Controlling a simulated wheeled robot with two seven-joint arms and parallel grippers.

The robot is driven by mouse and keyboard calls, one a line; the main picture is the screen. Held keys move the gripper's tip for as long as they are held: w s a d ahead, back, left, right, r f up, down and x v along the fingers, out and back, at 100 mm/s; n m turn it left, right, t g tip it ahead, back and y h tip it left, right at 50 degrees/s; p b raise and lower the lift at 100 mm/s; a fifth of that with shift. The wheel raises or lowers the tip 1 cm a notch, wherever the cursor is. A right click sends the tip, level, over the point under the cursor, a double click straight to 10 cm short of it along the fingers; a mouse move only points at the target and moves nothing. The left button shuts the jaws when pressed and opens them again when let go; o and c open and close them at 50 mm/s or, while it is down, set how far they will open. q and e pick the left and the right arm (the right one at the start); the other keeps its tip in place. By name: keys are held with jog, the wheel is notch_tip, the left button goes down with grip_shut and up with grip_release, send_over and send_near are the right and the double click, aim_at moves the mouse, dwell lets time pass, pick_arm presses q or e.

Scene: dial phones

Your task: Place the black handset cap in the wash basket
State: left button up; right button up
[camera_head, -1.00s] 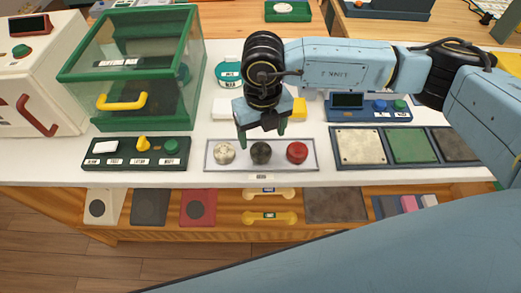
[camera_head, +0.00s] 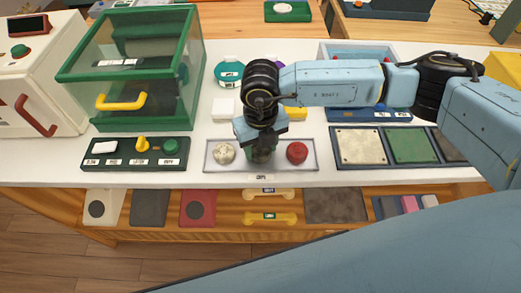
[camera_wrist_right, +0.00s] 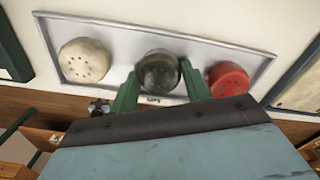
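The black handset cap (camera_wrist_right: 158,70) is round with small holes. It sits in the middle of a shallow grey tray (camera_head: 211,166), between a cream cap (camera_head: 224,153) and a red cap (camera_head: 297,152). My right gripper (camera_head: 262,156) is directly over the black cap and mostly hides it in the head view. In the right wrist view its green fingers (camera_wrist_right: 157,84) are spread on either side of the black cap. I cannot tell whether they touch it. My left gripper is not in view. I cannot tell for sure which container is the wash basket.
A light blue open box (camera_head: 328,47) stands behind my right arm. A green-framed glass case (camera_head: 129,122) with a yellow handle stands left. A tray of square pads (camera_head: 386,131) lies right of the caps. A control panel (camera_head: 97,163) is at front left.

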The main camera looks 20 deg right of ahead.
jog(key=shift+c, duration=1.4)
